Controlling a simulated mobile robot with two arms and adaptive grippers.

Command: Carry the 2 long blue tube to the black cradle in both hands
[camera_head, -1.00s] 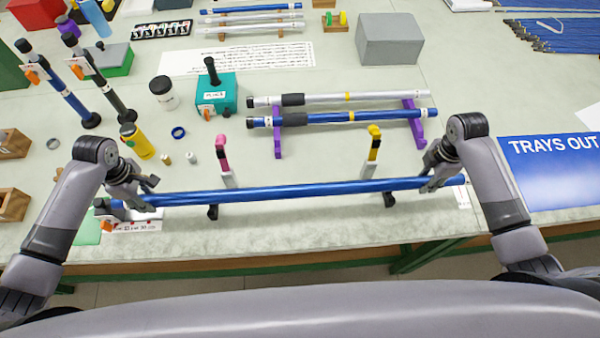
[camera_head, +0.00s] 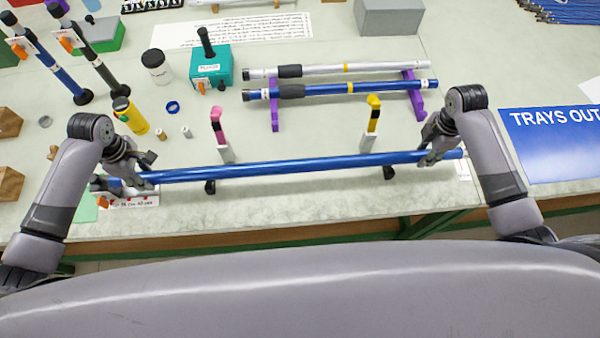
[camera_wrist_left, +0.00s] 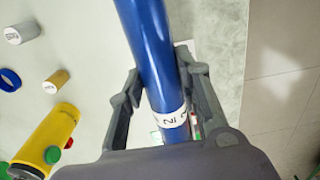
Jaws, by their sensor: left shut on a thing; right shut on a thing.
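A long blue tube (camera_head: 280,169) lies crosswise near the table's front edge. My left gripper (camera_head: 135,182) is shut on its left end, and the left wrist view shows the tube (camera_wrist_left: 155,60) between the fingers, beside a white label band. My right gripper (camera_head: 432,156) is shut on its right end. Two black supports, left (camera_head: 210,187) and right (camera_head: 388,172), show just below the tube, perhaps the black cradle. I cannot tell whether the tube touches them. Behind it stand a pink-topped post (camera_head: 217,125) and a yellow-topped post (camera_head: 372,118).
A purple rack (camera_head: 417,95) farther back holds a silver tube (camera_head: 365,68) and another blue tube (camera_head: 365,88). A teal block (camera_head: 210,66), yellow bottle (camera_head: 130,115) and blue ring (camera_head: 173,107) stand at left. A blue sign (camera_head: 550,145) lies at right.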

